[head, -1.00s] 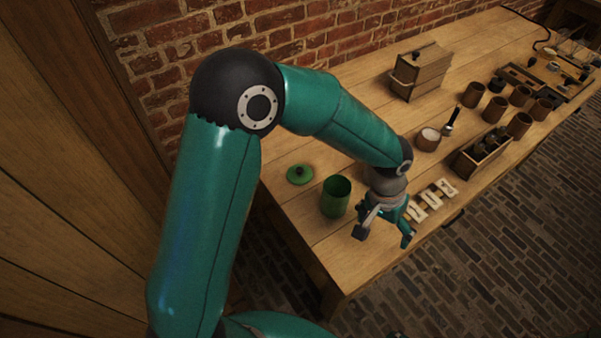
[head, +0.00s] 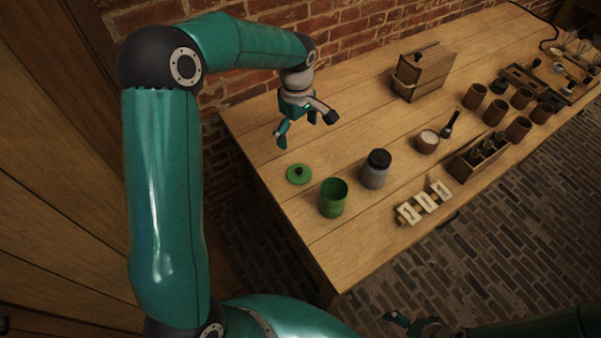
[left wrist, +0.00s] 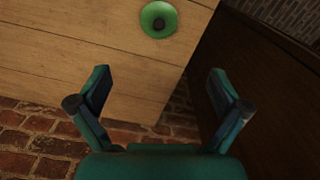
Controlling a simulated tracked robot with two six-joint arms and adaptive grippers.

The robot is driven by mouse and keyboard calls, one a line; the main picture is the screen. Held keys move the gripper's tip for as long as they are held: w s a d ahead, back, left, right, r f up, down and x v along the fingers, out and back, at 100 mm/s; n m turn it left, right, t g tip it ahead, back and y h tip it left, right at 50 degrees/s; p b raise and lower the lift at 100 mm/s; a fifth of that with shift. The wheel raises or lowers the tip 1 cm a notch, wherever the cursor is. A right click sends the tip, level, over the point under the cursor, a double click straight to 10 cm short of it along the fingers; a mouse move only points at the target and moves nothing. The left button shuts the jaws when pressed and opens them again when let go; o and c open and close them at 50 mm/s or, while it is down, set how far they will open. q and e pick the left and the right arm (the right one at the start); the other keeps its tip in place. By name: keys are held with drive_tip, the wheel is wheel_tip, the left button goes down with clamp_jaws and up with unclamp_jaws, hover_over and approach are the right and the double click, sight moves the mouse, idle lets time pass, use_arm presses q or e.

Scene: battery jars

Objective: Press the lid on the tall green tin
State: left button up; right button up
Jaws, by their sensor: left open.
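The tall green tin (head: 333,199) stands upright and open-topped near the front left end of the table. Its green lid (head: 299,175), with a dark knob, lies flat on the table just behind and left of the tin. The lid also shows at the top of the left wrist view (left wrist: 158,19). My left gripper (head: 306,131) is open and empty, above the table and farther back than the lid. The tin is not in the left wrist view. My right gripper (head: 408,322) shows small and dark at the bottom edge; its jaws are unclear.
A grey jar with a dark top (head: 376,169) stands right of the tin. White numbered pieces (head: 423,203) lie near the front edge. A wooden box (head: 421,74), a small pot (head: 428,142), a tool crate (head: 480,157) and several brown cups stand farther right. The brick wall is behind.

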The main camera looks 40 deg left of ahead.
use_arm(q)
drive_tip(key=b, duration=0.7)
hover_over(298, 170)
wheel_tip(298, 170, down, 11)
drive_tip(key=shift+a+r, duration=0.1)
drive_tip(key=shift+f, duration=0.25)
wheel_tip(298, 170, down, 6)
drive_tip(key=b, duration=0.2)
drive_tip(key=shift+w+r+b, duration=0.1)
drive_tip(key=shift+r+b, duration=0.05)
drive_tip(key=shift+b, duration=0.25)
drive_tip(key=shift+c, duration=0.3)
drive_tip(key=c, duration=0.8)
